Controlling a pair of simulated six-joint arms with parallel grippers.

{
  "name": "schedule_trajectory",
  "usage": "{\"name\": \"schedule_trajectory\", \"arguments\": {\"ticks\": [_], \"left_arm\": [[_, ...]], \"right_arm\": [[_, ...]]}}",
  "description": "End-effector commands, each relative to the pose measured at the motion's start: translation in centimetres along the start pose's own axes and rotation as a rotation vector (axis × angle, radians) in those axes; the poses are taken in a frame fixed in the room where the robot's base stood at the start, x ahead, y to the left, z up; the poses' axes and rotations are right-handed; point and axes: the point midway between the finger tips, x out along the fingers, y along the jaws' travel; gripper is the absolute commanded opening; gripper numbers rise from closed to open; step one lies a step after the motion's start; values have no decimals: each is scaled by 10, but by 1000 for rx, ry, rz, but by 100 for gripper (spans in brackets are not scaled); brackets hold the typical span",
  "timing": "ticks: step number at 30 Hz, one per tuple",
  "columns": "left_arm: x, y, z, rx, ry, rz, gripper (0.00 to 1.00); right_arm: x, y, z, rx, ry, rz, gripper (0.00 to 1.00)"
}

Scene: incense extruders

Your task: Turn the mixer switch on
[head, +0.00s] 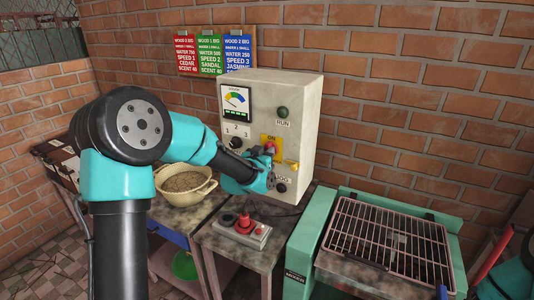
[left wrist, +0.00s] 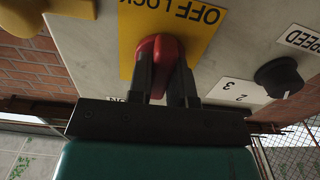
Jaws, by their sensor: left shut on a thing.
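The grey control box (head: 300,110) stands against the brick wall. On its front is a red rotary switch (left wrist: 158,62) on a yellow plate (left wrist: 190,35). In the left wrist view, upside down, the plate reads OFF and LOCK. In the head view the red switch (head: 270,148) shows just above my left gripper (head: 264,163). In the left wrist view my left gripper (left wrist: 162,80) has its two dark fingers closed on either side of the switch. The green mixer (head: 330,215) with a wire grate stands right of the box. My right gripper does not show.
A speed knob (left wrist: 278,77) sits beside the switch. A yellow handle (head: 291,164) juts from the box. A beige bowl (head: 185,185) stands on the left table. A small box with a red button (head: 243,222) sits on the middle table. Recipe cards (head: 212,55) hang behind.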

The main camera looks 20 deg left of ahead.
Motion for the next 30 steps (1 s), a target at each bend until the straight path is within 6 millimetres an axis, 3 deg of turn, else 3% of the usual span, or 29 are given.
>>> {"name": "schedule_trajectory", "arguments": {"ticks": [17,18,25,30], "left_arm": [[0,0,0,49,-1,0,0],[0,0,0,49,-1,0,21],[0,0,0,47,0,0,43],[0,0,0,47,0,0,45]], "right_arm": [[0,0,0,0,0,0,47],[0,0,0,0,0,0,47],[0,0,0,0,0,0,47],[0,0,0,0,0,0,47]]}}
